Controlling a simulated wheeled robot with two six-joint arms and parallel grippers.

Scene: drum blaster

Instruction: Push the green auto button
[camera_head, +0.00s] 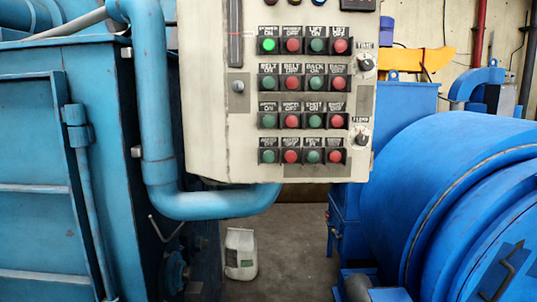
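A cream control panel (214,140) hangs in the upper middle, with rows of green and red buttons under small dark labels. The bottom row has a green button (268,156) at far left, whose label seems to read auto, though the small print is blurred. Beside it are a red button (291,156), another green button (313,156) and a red one (335,156). The top-left green button (268,44), labelled power on, glows brighter than the other green ones. Neither of my grippers is in view.
A thick blue pipe (156,120) runs down left of the panel and bends beneath it. A blue machine (40,150) fills the left, a large blue drum (440,180) the right. A white container (240,253) stands on the floor below. The space before the panel looks clear.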

